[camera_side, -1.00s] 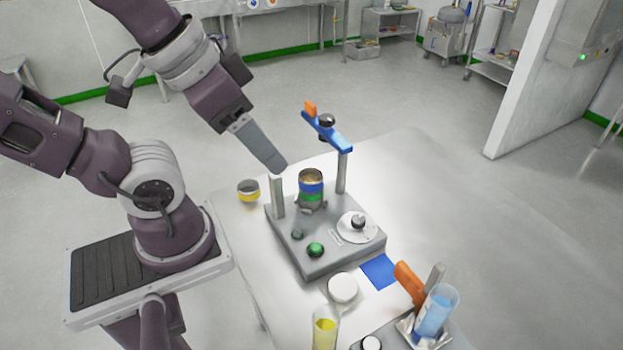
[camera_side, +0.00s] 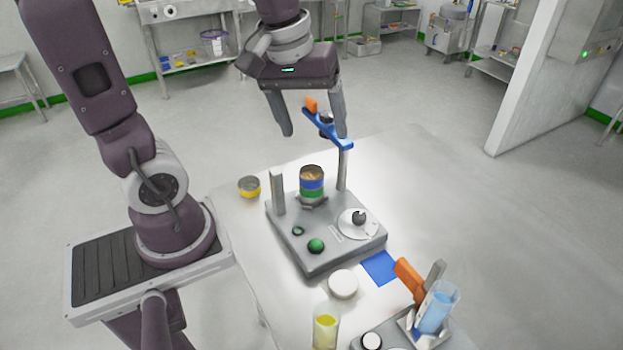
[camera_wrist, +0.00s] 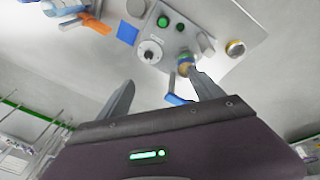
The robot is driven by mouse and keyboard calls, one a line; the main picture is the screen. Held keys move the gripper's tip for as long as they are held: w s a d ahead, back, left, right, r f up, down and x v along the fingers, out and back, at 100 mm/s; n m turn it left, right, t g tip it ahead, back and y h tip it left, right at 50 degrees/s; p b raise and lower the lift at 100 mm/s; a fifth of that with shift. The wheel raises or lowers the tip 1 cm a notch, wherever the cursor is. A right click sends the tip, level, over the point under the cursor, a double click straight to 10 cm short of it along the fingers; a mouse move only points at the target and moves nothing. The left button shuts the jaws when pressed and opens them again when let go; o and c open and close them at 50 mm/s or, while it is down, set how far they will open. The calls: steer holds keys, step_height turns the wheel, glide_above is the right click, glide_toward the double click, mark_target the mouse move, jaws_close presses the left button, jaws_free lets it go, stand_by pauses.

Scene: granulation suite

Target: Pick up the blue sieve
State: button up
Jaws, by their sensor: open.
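The blue sieve (camera_side: 312,184) is a blue band in a short stack on the grey shaker base (camera_side: 330,258). A green sieve (camera_side: 312,194) sits directly below it, and brownish material shows in the open top of the stack. My gripper (camera_side: 313,135) is open and empty, above and behind the stack, with its fingers on either side of the blue clamp bar (camera_side: 336,134). In the wrist view the stack (camera_wrist: 186,62) is beyond my gripper (camera_wrist: 165,85), partly hidden by the right finger, with the clamp bar (camera_wrist: 176,99) between the fingers.
A grey post (camera_side: 278,192) stands left of the stack, and the bar's post (camera_side: 343,170) stands right. A yellow sieve (camera_side: 249,187) sits apart at left. A white lid (camera_side: 343,285), blue mat (camera_side: 380,267), yellow beaker (camera_side: 325,327) and balance with a blue beaker (camera_side: 437,306) lie in front.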

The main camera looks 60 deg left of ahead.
steer(key=w+a+f+n+g, duration=0.1)
steer(key=w+a+f+n, duration=0.3)
steer(key=f, duration=0.1)
steer(key=n+g, duration=0.2)
steer(key=n, duration=0.3)
glide_toward(312, 169)
steer(key=d, duration=0.3)
steer(key=f, duration=0.2)
steer(key=s+f, duration=0.1)
steer(key=f, duration=0.1)
steer(key=a+f, duration=0.1)
steer(key=f, duration=0.2)
steer(key=shift+s, duration=0.3)
steer(key=shift+d+f, duration=0.1)
steer(key=shift+f, duration=0.4)
steer(key=c, duration=1.5)
